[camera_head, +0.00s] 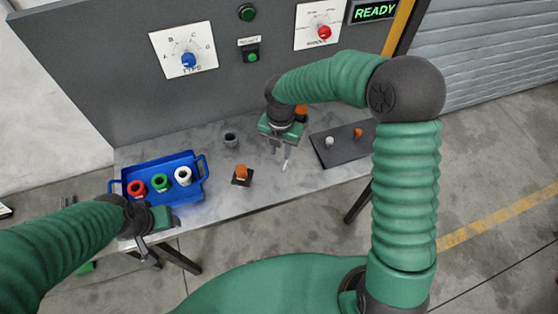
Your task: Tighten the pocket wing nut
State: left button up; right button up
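My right gripper (281,150) points down over the middle of the grey table, between a small orange-topped piece (241,172) on a dark square base and a dark plate (325,158). The plate bears a whitish knob (329,141) and an orange knob (358,132). Another orange part (302,109) is partly hidden behind the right gripper. I cannot make out which part is the pocket wing nut. My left gripper (152,254) is at the table's front left edge, below the blue tray, apart from the pieces. Finger gaps are too small to judge.
A blue tray (203,190) holds red, green and white ring-like pieces. A dark grey cup-like piece (230,139) stands behind the orange-topped piece. The wall panel carries a blue dial (188,60), a red dial (324,32), green buttons and a READY sign (375,11).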

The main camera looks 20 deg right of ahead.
aim_at(285, 162)
jog(key=d+f, duration=0.1)
jog(key=f, duration=0.1)
jog(key=d+f, duration=0.1)
jog(key=f, duration=0.1)
jog(key=d+f, duration=0.1)
jog(key=f, duration=0.2)
jog(key=shift+d, duration=0.25)
jog(key=shift+s+a, duration=0.1)
jog(key=shift+a, duration=0.25)
jog(key=shift+s+a, duration=0.1)
jog(key=shift+a, duration=1)
jog(key=shift+c, duration=1.4)
jog(key=shift+w+d, duration=0.2)
jog(key=shift+c, duration=1.1)
jog(key=shift+d, duration=0.35)
grip_shut()
jog(key=shift+d, duration=0.3)
jog(key=shift+w+a+r, duration=0.1)
jog(key=shift+a, duration=0.3)
pick_arm(q)
jog(key=shift+d+r, duration=0.25)
jog(key=shift+d, duration=1)
pick_arm(e)
jog(key=shift+d, duration=0.25)
